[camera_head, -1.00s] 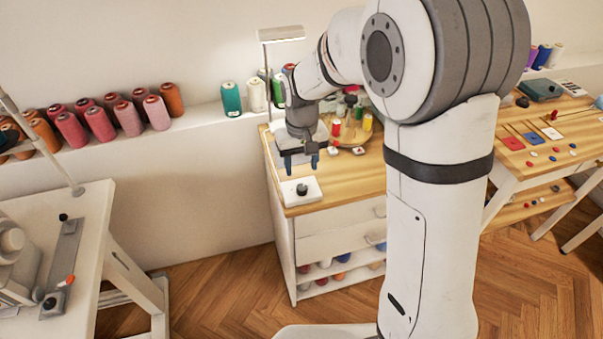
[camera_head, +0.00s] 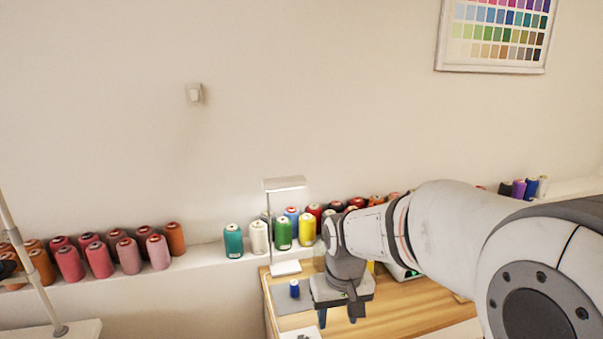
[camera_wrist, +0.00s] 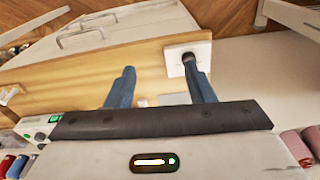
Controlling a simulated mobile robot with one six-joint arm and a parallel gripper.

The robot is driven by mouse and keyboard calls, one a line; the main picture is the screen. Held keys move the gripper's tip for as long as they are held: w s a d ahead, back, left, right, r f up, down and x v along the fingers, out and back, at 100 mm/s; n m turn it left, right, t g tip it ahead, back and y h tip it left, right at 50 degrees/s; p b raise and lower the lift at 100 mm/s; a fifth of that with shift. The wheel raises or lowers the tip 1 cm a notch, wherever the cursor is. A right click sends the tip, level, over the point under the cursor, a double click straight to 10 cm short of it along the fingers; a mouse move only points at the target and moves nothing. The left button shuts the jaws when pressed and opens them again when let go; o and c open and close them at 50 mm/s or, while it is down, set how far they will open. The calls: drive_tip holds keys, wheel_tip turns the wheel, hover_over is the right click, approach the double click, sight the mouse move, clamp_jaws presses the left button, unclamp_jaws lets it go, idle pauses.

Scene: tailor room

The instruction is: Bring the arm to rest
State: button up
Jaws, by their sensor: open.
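My gripper (camera_head: 338,316) hangs over the wooden top of the cabinet (camera_head: 420,318) in the head view, with its blue fingers pointing down. In the wrist view my gripper (camera_wrist: 160,85) is open, its two blue fingers wide apart with nothing between them. A white square block with a dark knob (camera_wrist: 188,58) lies on the cabinet top, beyond and partly behind the right finger in the wrist view. A corner of this white block (camera_head: 302,333) shows at the bottom edge of the head view.
A small blue spool (camera_head: 294,289) stands on a grey mat left of my gripper, near a lamp (camera_head: 284,184). Several thread spools (camera_head: 283,233) line the wall ledge behind. A white table (camera_head: 50,331) is at lower left. The wall above is free apart from a switch and colour chart.

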drive_tip(key=s+d+r+m+t, duration=0.1)
drive_tip(key=s+d+r+m, duration=0.1)
drive_tip(key=s+d, duration=0.5)
drive_tip(key=s+r, duration=0.1)
drive_tip(key=s, duration=0.5)
drive_tip(key=shift+s+d+t, duration=0.2)
drive_tip(key=shift+d+t, duration=0.1)
drive_tip(key=shift+d, duration=0.1)
idle(3.7)
drive_tip(key=shift+c, duration=0.4)
